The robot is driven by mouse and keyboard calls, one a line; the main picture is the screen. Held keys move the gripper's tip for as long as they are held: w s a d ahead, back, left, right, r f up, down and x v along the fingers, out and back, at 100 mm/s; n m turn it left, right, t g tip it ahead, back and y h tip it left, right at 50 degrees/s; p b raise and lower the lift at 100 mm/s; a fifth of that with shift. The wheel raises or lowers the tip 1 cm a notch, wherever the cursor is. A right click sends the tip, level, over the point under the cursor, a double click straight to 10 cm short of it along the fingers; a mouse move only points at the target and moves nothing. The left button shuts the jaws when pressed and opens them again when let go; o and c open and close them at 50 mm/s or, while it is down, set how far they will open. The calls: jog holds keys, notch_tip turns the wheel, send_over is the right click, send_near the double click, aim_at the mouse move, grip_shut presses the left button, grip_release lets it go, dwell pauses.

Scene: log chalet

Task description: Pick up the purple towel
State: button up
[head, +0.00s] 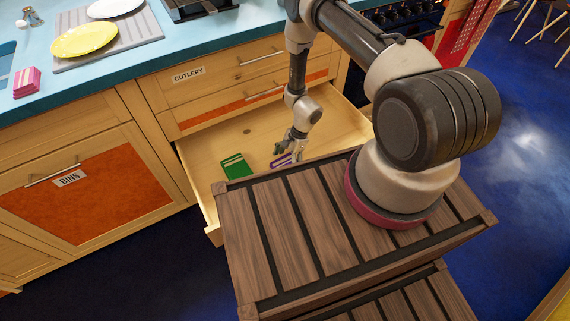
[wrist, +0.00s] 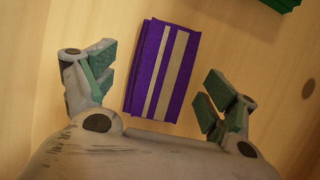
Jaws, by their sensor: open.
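The purple towel (wrist: 146,68) is folded, with pale stripes, and lies flat on the wooden floor of the open drawer (head: 330,118). It also shows in the head view (head: 281,161), partly hidden by my gripper and the wooden slatted top in front. My gripper (head: 293,153) reaches down into the drawer above the towel. In the wrist view my gripper (wrist: 158,88) is open, with one finger on each side of the towel and gaps between. The fingers do not visibly touch it.
A green folded towel (head: 236,166) lies in the drawer to the left; its edge shows in the wrist view (wrist: 281,4). A closed drawer labelled CUTLERY (head: 189,75) is above. The blue counter (head: 120,75) holds a yellow plate (head: 84,39) and pink sponges (head: 27,82).

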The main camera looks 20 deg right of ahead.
aim_at(286, 161)
jog(key=shift+a+f, duration=0.1)
jog(key=shift+f, duration=0.05)
jog(key=shift+c, duration=0.2)
jog(key=c, duration=0.8)
notch_tip(286, 161, up, 10)
jog(key=shift+r, duration=0.1)
